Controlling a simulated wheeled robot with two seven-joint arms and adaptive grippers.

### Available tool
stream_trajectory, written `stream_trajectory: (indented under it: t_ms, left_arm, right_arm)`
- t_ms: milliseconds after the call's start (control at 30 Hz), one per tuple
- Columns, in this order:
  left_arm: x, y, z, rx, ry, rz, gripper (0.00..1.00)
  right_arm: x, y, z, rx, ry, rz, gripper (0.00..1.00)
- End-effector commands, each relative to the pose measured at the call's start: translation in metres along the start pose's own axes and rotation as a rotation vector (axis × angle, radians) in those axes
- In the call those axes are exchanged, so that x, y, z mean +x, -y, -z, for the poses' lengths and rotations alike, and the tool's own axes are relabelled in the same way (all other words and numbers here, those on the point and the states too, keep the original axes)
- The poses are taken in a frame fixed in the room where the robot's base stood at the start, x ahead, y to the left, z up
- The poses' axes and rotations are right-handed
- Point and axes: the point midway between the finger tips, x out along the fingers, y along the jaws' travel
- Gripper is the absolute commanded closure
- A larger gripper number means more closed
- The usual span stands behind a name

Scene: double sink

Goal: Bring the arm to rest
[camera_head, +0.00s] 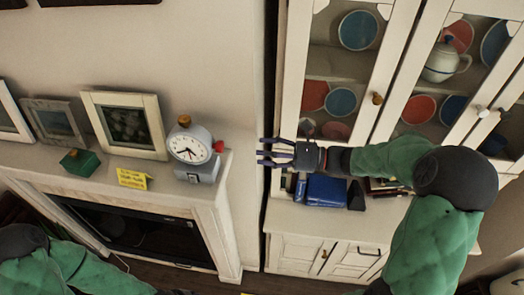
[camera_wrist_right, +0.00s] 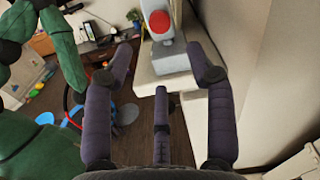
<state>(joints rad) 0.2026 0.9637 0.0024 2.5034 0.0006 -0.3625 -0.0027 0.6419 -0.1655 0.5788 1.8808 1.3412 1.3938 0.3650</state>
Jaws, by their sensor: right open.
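My right arm reaches in from the right in the head view, bent at the elbow in its green sleeve. My right gripper (camera_head: 262,151) points left in front of the white cabinet, just right of the wall corner. Its dark fingers are spread and empty. In the right wrist view the open gripper (camera_wrist_right: 158,75) shows its purple-grey fingers with nothing between them. Part of my left arm, green-sleeved, shows at the lower left of the head view; its gripper is out of view.
A green box (camera_head: 78,162), yellow card (camera_head: 132,179) and picture frames stand further left. Blue books (camera_head: 327,190) lie on the cabinet counter (camera_head: 300,218) below the gripper.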

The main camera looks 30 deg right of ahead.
Motion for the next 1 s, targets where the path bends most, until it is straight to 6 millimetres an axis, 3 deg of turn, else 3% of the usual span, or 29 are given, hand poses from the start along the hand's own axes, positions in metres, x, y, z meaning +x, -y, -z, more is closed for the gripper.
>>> stream_trajectory:
  t_ms: [367, 467, 567, 667, 1000]
  left_arm:
    - [0.000, 0.000, 0.000, 0.000, 0.000, 0.000, 0.60]
    - [0.005, 0.002, 0.000, 0.000, 0.000, 0.000, 0.60]
    - [0.017, 0.006, 0.001, 0.000, 0.000, 0.000, 0.60]
    - [0.034, 0.012, 0.001, 0.000, 0.000, 0.000, 0.60]
    - [0.099, 0.035, 0.004, 0.000, 0.000, 0.000, 0.60]
  right_arm:
    - [0.001, 0.000, 0.001, 0.001, -0.001, -0.001, 0.44]
    - [0.003, -0.006, 0.013, 0.007, -0.019, -0.014, 0.44]
    - [0.011, -0.023, 0.046, 0.020, -0.069, -0.058, 0.44]
    - [0.021, -0.052, 0.098, 0.028, -0.155, -0.133, 0.44]
    - [0.032, -0.181, 0.284, -0.065, -0.464, -0.496, 0.44]
